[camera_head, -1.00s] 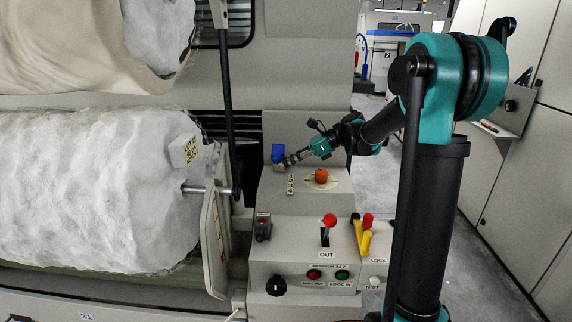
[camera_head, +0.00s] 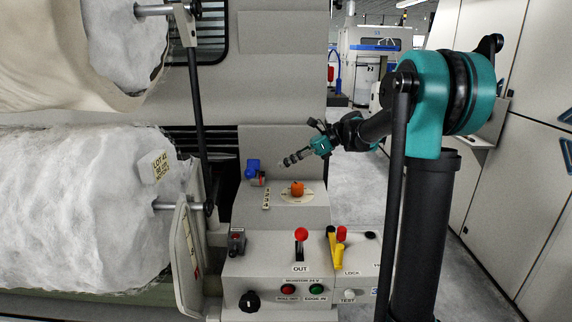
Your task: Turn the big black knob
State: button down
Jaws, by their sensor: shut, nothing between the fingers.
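The big black knob (camera_head: 250,301) sits on the lower left of the grey control box's front face, left of the red and green buttons. My gripper (camera_head: 284,163) is shut and empty. It is above the top of the control box, near the blue-topped switch and above the orange knob, well above and apart from the black knob. My arm reaches in from the right.
The control box (camera_head: 260,270) carries a red-topped lever (camera_head: 301,240), a yellow lever (camera_head: 336,250), an orange knob (camera_head: 297,188) and a blue switch (camera_head: 253,168). A large white roll (camera_head: 70,205) fills the left. Open floor (camera_head: 358,195) lies to the right.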

aim_at(249, 302)
jog(key=l, duration=0.75)
jog(key=i+l, duration=0.1)
jog(key=l, duration=0.65)
